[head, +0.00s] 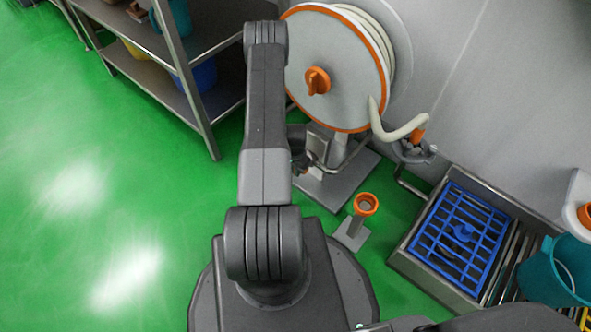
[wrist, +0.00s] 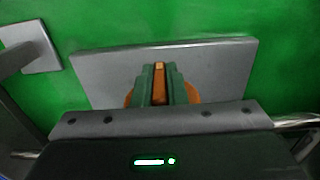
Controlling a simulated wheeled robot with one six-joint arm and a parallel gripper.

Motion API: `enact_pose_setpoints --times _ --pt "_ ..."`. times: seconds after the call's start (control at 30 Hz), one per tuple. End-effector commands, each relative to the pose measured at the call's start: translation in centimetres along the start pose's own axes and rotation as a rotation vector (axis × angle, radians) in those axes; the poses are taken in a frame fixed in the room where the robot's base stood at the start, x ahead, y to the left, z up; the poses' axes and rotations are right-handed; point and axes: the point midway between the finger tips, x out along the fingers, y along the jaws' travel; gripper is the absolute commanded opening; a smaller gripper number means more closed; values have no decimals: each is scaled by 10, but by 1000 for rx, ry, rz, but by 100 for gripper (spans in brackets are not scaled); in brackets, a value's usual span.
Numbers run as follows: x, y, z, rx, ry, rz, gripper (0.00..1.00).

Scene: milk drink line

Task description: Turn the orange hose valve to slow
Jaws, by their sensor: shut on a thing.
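The orange hose valve (wrist: 160,88) shows in the wrist view as an upright orange lever, with parts of a round orange piece on either side. My gripper (wrist: 160,70) has its two green fingers shut on the lever, one on each side. A grey plate (wrist: 100,75) lies beyond and around the valve. No setting mark is readable, so I cannot tell which setting the valve is at. In the head view my own arm hides most of the gripper and the valve, below the hose reel (head: 340,110).
The reel has an orange knob (head: 317,82) and a cream hose (head: 398,132). An orange-ringed stand (head: 366,204) is close right of my arm. A metal trough with a blue grate (head: 460,236) lies at right. A steel shelf (head: 190,92) stands at left; green floor before it is clear.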

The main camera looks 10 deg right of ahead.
Motion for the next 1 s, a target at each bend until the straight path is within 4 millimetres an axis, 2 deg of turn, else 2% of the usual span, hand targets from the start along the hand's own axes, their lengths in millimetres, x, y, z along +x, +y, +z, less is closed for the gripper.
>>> enact_pose_setpoints --times 0.47,1.0 --pt "1 0 0 -3 -1 103 0" --pt "5 -2 0 -2 1 368 0"
